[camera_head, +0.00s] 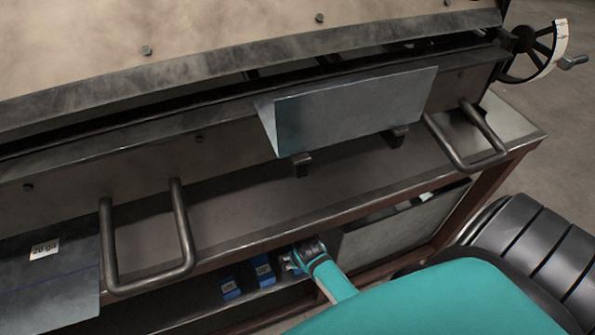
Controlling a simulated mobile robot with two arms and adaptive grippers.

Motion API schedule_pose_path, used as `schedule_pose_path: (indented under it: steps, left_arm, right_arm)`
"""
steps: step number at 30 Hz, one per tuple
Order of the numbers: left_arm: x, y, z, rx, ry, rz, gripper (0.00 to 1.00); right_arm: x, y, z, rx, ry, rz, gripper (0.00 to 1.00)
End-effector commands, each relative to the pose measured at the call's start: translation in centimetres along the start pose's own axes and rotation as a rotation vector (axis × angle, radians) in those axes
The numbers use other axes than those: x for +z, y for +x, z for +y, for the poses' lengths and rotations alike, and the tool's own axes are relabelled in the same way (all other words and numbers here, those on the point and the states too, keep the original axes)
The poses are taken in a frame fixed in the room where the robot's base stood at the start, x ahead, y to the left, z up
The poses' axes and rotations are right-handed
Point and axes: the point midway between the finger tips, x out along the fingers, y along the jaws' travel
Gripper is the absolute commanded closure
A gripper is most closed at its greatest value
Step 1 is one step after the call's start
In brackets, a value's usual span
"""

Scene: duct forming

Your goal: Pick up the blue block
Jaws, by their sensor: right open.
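Several small blue blocks stand in a row on the lower shelf (190,312) under the bench. One blue block (230,289) is at the left of the row and another blue block (264,271) is in the middle. More blue shows right beside my right gripper (291,262), partly hidden by it. My right gripper is open, at the right end of the row, at the end of my teal arm. I cannot tell whether its fingers are around a block or only beside it. My left gripper is not in view.
The bench edge (330,214) overhangs the shelf. Two bar handles (150,285) (475,163) stick out from the machine. A bent metal sheet (350,108) sits in the machine, and a flat sheet labelled 20 ga (45,285) lies at left.

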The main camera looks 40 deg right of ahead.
Motion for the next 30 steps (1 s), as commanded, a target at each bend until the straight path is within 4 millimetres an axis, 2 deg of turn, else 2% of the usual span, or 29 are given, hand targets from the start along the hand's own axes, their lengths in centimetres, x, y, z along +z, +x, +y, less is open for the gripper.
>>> schedule_pose_path:
  steps: [2,8,11,25,30]
  left_arm:
    - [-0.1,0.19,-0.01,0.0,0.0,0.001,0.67]
    - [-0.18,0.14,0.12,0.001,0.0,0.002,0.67]
    - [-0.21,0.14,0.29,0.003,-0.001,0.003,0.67]
    - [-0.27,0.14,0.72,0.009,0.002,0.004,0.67]
    - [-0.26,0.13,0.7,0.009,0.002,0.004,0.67]
  right_arm:
    - [0.01,0.54,0.02,0.0,0.0,0.0,0.25]
    - [-0.01,0.56,0.02,0.0,0.0,0.001,0.25]
    - [0.0,0.55,0.02,0.0,0.0,0.001,0.35]
    - [0.02,0.54,0.02,0.0,-0.001,0.0,0.97]
    - [-0.09,0.5,0.01,0.0,-0.001,0.002,0.99]
